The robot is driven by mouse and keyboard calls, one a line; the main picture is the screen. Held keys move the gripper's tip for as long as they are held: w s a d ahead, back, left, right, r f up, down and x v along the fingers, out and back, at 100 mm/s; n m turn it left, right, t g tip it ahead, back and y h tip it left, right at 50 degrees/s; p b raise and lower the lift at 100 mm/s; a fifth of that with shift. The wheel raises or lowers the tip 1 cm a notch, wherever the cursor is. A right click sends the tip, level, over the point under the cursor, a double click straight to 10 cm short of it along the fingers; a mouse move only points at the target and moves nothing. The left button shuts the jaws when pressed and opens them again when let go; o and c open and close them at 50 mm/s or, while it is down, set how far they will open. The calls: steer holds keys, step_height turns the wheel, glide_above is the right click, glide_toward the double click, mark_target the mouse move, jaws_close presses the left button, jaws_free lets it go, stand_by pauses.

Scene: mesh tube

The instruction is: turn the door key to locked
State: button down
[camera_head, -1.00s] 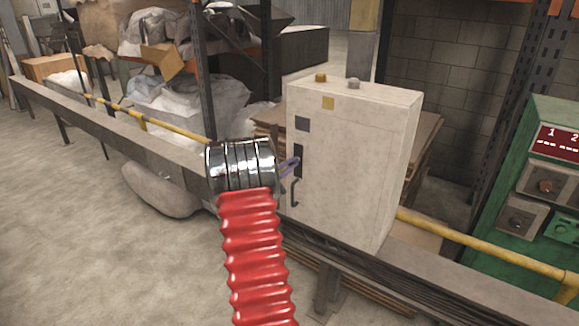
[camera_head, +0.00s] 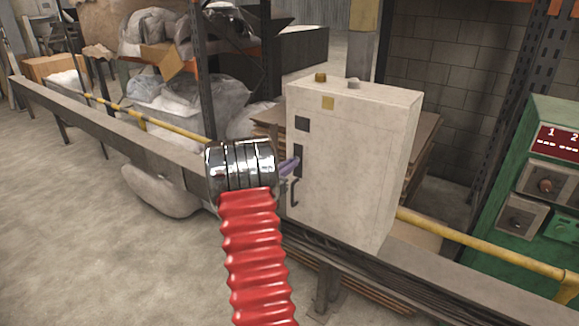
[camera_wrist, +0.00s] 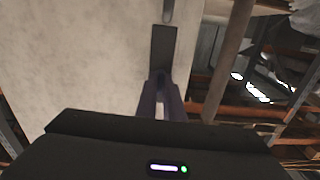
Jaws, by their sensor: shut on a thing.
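A pale control cabinet (camera_head: 345,165) stands upright, with a narrow dark lock plate (camera_head: 298,160) on its left-facing door. The plate also shows in the wrist view (camera_wrist: 164,52). My gripper (camera_head: 291,166) reaches the plate from the left, partly behind my metal wrist. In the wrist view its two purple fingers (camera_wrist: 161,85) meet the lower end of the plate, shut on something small. The key itself is hidden between the fingertips, so I cannot tell its angle.
A dark door handle (camera_head: 294,193) sits just below the plate. A yellow rail (camera_head: 480,245) and a grey beam run past the cabinet. A green machine (camera_head: 540,190) stands at right.

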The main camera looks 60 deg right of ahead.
steer(key=shift+f+n, duration=0.25)
steer(key=shift+n, duration=0.15)
steer(key=c, duration=1.9)
jaws_free()
steer(key=shift+r, duration=0.15)
steer(key=shift+o, duration=0.2)
steer(key=w+a, duration=0.2)
steer(key=a, duration=1.1)
steer(key=shift+a, duration=0.35)
steer(key=shift+w, duration=0.1)
